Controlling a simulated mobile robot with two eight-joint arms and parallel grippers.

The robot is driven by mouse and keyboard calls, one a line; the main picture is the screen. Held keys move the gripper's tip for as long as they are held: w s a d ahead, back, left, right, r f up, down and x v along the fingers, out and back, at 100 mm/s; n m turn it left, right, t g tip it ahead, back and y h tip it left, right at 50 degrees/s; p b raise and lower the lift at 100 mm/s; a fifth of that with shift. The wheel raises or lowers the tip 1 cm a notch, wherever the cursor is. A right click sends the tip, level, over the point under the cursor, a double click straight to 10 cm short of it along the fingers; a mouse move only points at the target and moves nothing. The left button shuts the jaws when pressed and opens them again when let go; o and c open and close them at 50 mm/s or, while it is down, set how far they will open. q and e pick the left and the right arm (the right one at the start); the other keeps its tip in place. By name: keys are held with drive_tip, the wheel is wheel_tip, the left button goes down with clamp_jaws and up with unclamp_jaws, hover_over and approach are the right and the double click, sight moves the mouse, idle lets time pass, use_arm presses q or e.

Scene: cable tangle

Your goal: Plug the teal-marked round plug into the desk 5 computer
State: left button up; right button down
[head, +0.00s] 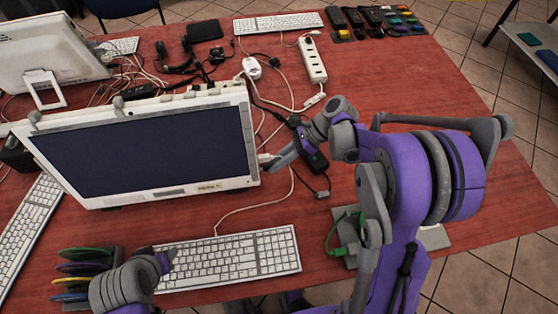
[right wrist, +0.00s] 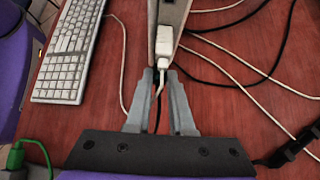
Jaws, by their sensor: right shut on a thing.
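The computer (head: 150,150) is a white all-in-one with a dark screen and a yellow label too small to read; its edge (right wrist: 168,15) also shows in the right wrist view. My right gripper (head: 268,165) is at its lower right edge. I see no teal mark; the plug's tip is hidden. A white plug (right wrist: 166,45) sits at the computer's edge just beyond the fingertips. My left gripper (head: 160,258) is over the keyboard's left end, its jaws unclear.
A white keyboard (head: 232,258) lies in front of the computer. Loose cables and a white power strip (head: 313,60) lie behind and right of it. A black adapter (head: 317,160) is beside my right gripper.

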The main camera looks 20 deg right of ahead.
drive_tip(key=shift+w+a, duration=0.1)
drive_tip(key=shift+a, duration=0.45)
drive_tip(key=c, duration=0.7)
unclamp_jaws()
use_arm(q)
drive_tip(key=shift+r, duration=0.2)
use_arm(e)
drive_tip(key=v, duration=1)
drive_tip(key=shift+d+r, duration=0.25)
drive_tip(key=shift+r, duration=0.05)
